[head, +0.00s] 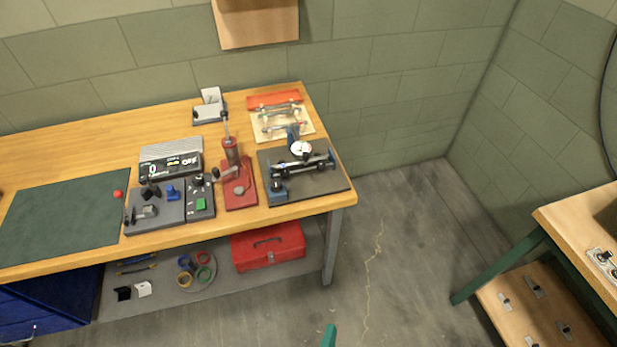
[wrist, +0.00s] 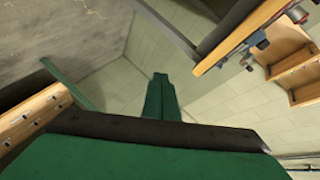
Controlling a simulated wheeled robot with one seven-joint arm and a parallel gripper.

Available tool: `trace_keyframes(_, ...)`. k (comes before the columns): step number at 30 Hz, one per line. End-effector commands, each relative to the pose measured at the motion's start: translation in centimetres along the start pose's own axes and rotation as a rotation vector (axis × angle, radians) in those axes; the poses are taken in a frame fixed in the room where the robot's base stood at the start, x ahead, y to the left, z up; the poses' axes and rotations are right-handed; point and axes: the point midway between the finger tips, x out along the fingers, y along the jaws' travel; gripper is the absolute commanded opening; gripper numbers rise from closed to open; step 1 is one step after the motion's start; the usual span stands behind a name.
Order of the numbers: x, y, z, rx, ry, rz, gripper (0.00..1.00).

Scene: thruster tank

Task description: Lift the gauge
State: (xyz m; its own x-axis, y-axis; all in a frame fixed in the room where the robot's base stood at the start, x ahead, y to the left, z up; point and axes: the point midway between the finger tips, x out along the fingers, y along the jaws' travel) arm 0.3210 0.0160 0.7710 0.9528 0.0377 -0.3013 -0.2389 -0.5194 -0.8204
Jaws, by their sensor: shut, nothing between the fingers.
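A round white-faced dial gauge (head: 302,149) is on a blue stand on a dark plate (head: 327,188) at the right end of the wooden workbench in the head view. A dark bar with rollers lies just below the gauge's face. My green gripper (wrist: 160,78) is shut and empty in the wrist view, pointing at the floor and wall. One green tip, seemingly of my gripper (head: 329,336), shows at the bottom edge of the head view, in front of the bench and well away from the gauge. The gauge cannot be made out in the wrist view.
A red arbor press (head: 238,185) stands left of the gauge plate. Behind is a pale board (head: 282,124) with rods. A red toolbox (head: 268,246) sits on the lower shelf. A second, green-legged bench (head: 563,215) stands right. The floor between is clear.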

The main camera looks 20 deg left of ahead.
Motion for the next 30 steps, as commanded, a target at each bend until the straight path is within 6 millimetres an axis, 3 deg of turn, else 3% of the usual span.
trace_keyframes(1,2.1,-0.2,0.5,0.132,-0.017,-0.017,0.00)
trace_keyframes(8,10.6,-3.0,3.2,0.780,-0.180,-0.090,0.00)
trace_keyframes(15,18.3,-10.3,3.5,1.401,-0.459,-0.176,0.00)
trace_keyframes(22,22.2,-17.8,1.4,1.818,-0.763,-0.220,0.00)
trace_keyframes(26,22.9,-19.9,0.5,1.922,-0.861,-0.225,0.00)
trace_keyframes(30,23.0,-20.7,0.1,1.963,-0.902,-0.225,0.00)
